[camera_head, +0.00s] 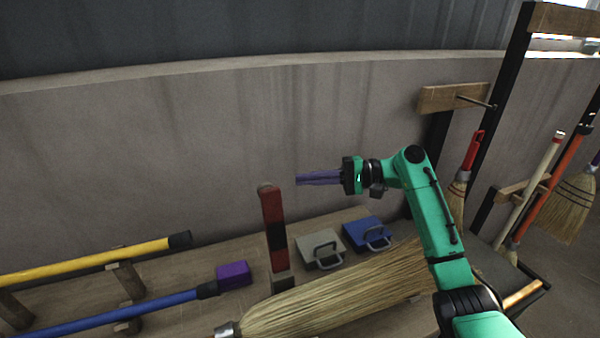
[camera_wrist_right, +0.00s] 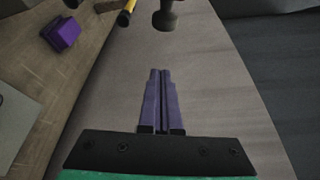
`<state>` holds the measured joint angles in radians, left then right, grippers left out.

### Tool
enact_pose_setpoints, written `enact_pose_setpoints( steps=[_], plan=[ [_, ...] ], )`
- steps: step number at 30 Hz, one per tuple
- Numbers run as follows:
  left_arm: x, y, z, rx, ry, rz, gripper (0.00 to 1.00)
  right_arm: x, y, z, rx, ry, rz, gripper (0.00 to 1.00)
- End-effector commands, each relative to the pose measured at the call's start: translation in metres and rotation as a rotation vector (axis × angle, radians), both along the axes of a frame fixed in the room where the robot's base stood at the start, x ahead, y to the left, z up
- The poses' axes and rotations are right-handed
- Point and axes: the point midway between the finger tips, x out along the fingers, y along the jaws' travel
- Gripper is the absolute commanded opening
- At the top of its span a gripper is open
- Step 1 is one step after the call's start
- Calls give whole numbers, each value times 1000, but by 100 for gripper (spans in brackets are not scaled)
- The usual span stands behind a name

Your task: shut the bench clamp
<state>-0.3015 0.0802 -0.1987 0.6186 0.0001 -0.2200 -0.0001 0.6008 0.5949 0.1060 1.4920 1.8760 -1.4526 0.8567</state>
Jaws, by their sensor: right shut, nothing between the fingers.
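The bench clamp shows in the head view as an upright lever (camera_head: 273,228), red with a black band and a brown rounded top. It rises from a small block (camera_head: 284,283) on the bench, beside the broom head. My right gripper (camera_head: 298,178) is shut and empty. Its purple fingers point left, in the air slightly above and right of the lever top in the picture, apart from it. The shut fingers also show in the right wrist view (camera_wrist_right: 160,72). My left gripper is not in view.
A straw broom head (camera_head: 330,298) lies on the bench under my right arm. A beige block (camera_head: 320,248) and a blue block (camera_head: 366,233), both with handles, sit behind it. A purple block (camera_head: 233,274) and yellow (camera_head: 90,262) and blue (camera_head: 120,309) poles are left.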

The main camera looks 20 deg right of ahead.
Motion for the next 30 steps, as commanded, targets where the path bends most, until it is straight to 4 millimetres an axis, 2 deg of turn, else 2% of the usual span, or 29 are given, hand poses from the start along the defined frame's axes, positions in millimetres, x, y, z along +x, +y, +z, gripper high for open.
enact_pose_setpoints(
  steps=[4,10,13,18,24,30],
  plan=[
    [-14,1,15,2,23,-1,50,11,32,2,3,0,4,0],
    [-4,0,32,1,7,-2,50,27,72,-2,2,1,3,0],
    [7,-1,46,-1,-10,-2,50,6,71,2,-2,3,1,0],
    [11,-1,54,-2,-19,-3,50,-10,71,4,-1,2,-2,0],
    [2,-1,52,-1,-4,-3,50,-12,71,3,0,2,-1,0],
    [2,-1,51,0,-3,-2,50,-12,72,3,0,-1,-1,0]
  ],
)
